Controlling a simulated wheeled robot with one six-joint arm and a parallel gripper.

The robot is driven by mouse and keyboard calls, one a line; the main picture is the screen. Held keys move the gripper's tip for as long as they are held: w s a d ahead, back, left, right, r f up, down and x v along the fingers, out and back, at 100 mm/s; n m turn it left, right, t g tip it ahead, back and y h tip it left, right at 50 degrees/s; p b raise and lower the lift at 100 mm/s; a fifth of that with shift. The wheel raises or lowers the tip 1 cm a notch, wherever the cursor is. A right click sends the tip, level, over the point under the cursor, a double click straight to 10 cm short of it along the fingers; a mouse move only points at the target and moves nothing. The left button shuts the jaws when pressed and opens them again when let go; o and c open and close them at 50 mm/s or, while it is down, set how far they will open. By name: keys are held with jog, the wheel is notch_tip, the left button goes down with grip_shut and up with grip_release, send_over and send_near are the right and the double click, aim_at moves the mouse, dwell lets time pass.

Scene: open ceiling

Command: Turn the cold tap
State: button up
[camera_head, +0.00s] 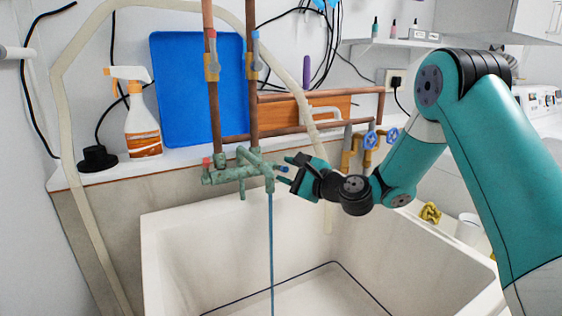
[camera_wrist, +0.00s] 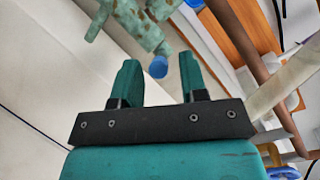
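The tap (camera_head: 240,170) is a green, weathered fitting on copper pipes above the sink. Its left end (camera_head: 206,163) is red. Its right end, the blue cold knob (camera_head: 282,169), faces my gripper (camera_head: 287,171). A thin blue stream (camera_head: 271,250) runs down from the tap into the sink. In the wrist view the blue cold knob (camera_wrist: 158,67) appears between the tips of my gripper (camera_wrist: 157,68), with gaps on both sides. My gripper is open and holds nothing. I cannot tell whether the knob is fully inside the fingers in depth.
The white sink (camera_head: 190,245) is below. A spray bottle (camera_head: 137,115) and blue board (camera_head: 197,90) stand on the ledge behind. Blue valve wheels (camera_head: 371,140) are right of the tap. A pale hose (camera_head: 318,130) hangs behind my gripper.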

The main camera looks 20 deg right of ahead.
aim_at(278, 167)
jog(key=shift+x, duration=1.35)
grip_shut()
jog(key=shift+r+p, duration=0.2)
jog(key=shift+p, duration=0.55)
